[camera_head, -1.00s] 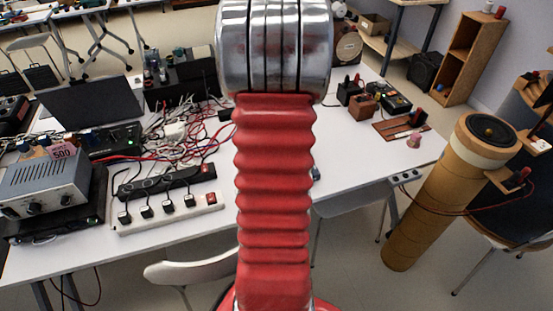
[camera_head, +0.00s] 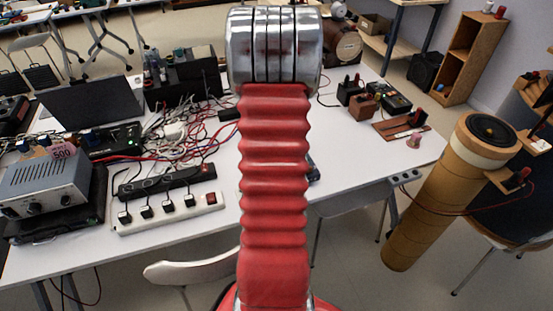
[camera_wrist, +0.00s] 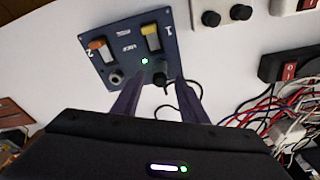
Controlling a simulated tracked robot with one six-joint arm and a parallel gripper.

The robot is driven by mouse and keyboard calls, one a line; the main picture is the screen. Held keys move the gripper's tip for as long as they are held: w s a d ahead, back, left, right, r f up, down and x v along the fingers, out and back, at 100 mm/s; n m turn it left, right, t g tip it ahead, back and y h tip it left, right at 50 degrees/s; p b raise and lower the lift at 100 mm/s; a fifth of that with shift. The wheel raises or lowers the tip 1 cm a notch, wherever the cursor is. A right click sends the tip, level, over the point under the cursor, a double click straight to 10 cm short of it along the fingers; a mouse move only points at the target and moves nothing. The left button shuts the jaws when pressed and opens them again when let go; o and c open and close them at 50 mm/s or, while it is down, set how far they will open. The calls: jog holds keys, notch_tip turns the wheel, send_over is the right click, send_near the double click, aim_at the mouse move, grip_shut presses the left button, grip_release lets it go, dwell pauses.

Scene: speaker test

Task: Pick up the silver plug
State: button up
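In the wrist view a dark blue panel box (camera_wrist: 135,50) lies on the white table. It has an orange switch marked 2, a yellow switch marked 1 and a small lit green light. A silver round fitting (camera_wrist: 116,77) sits at its lower left; I cannot tell if it is a plug or a bare socket. A dark plug-like piece (camera_wrist: 160,76) with a black cable is at its lower right. My gripper (camera_wrist: 158,84) is open, its two dark fingers apart on either side of the dark piece. In the head view my red arm hides most of the box.
In the wrist view, tangled cables (camera_wrist: 270,122) and a black power strip (camera_wrist: 288,68) lie at the right. In the head view, a white power strip (camera_head: 170,216) lies left of my arm and a small wooden board (camera_head: 402,127) to the right. Table between is mostly clear.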

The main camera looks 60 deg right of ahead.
jog(key=shift+d+f, duration=0.15)
jog(key=shift+f, duration=0.75)
grip_shut()
